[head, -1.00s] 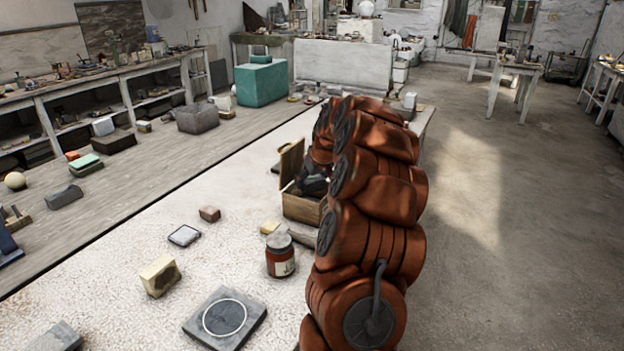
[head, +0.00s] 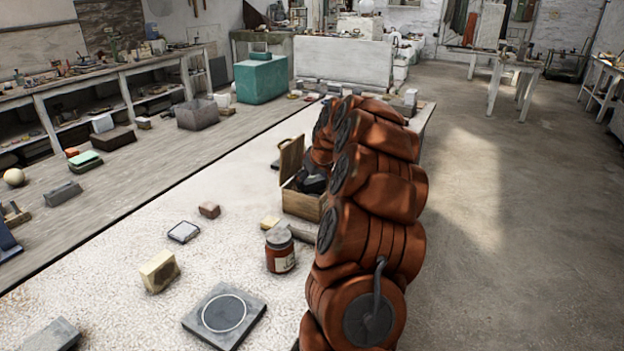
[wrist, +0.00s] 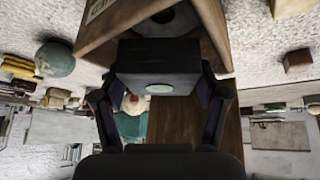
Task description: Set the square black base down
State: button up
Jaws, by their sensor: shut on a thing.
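A square black base (wrist: 158,58) with a pale oval on its near side is held between the fingers of my gripper (wrist: 160,84) in the wrist view. My gripper is shut on it. An open wooden box (wrist: 95,30) lies just beyond the base, with a dark ring-like shape inside. In the head view my gripper (head: 313,184) is at the mouth of the wooden box (head: 302,205), partly hidden by my arm. The box's lid (head: 291,157) stands raised. I cannot tell whether the base touches the box.
A grey slab with a ring (head: 240,306), a cream block (head: 159,271) and a small tile (head: 183,232) lie nearer.

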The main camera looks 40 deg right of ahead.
aim_at(311, 188)
jog(key=shift+f+b, duration=0.7)
jog(key=shift+f, duration=0.7)
dwell(0.4)
jog(key=o, duration=1.8)
jog(key=shift+f, duration=0.1)
jog(key=shift+a+f, duration=0.1)
jog(key=shift+a, duration=0.05)
jog(key=shift+r, duration=2.15)
